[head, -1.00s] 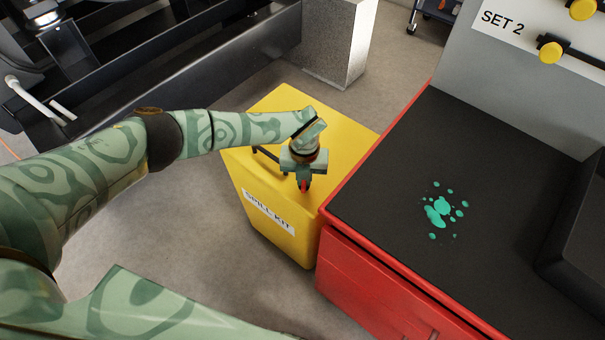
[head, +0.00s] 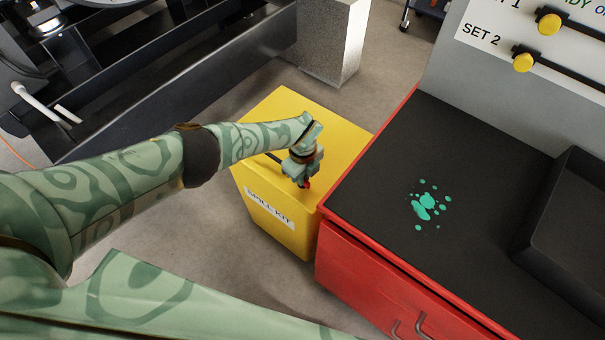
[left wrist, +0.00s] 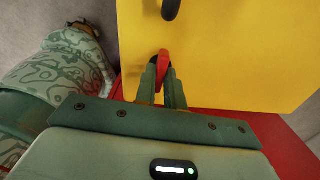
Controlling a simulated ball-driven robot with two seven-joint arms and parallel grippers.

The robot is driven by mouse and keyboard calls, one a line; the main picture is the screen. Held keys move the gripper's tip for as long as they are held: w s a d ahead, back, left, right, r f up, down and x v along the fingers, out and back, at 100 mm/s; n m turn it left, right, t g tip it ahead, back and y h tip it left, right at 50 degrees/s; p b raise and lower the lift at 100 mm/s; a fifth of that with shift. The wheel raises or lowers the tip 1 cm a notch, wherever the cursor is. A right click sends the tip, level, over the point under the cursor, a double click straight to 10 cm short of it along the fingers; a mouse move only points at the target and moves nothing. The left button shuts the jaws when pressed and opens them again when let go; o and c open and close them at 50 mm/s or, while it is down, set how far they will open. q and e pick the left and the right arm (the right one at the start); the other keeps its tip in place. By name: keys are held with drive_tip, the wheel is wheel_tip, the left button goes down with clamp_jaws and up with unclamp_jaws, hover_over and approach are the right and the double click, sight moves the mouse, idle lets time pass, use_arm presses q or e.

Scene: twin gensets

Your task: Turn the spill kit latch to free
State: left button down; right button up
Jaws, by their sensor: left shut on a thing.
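The yellow spill kit box (head: 340,125) stands on the floor left of the red cabinet, with a white SPILL KIT label on its front. My left gripper (head: 305,184) is at the front part of its lid. In the left wrist view my left gripper (left wrist: 162,80) is shut on the red latch (left wrist: 163,57), whose tip shows between and beyond the fingers. The latch also shows as a small red piece (head: 307,184) in the head view; its pivot is hidden by the fingers. My right gripper is not in view.
A dark handle (left wrist: 171,9) is on the lid beyond the latch. The red cabinet (head: 350,250) stands close on the right, its black top (head: 400,150) marked with green splashes (head: 427,203). A grey block (head: 335,45) stands behind the box.

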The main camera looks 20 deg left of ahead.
use_arm(q)
drive_tip(key=shift+n, duration=0.5)
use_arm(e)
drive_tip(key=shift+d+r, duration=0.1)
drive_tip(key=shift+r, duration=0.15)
use_arm(q)
drive_tip(key=c, duration=1.5)
unclamp_jaws()
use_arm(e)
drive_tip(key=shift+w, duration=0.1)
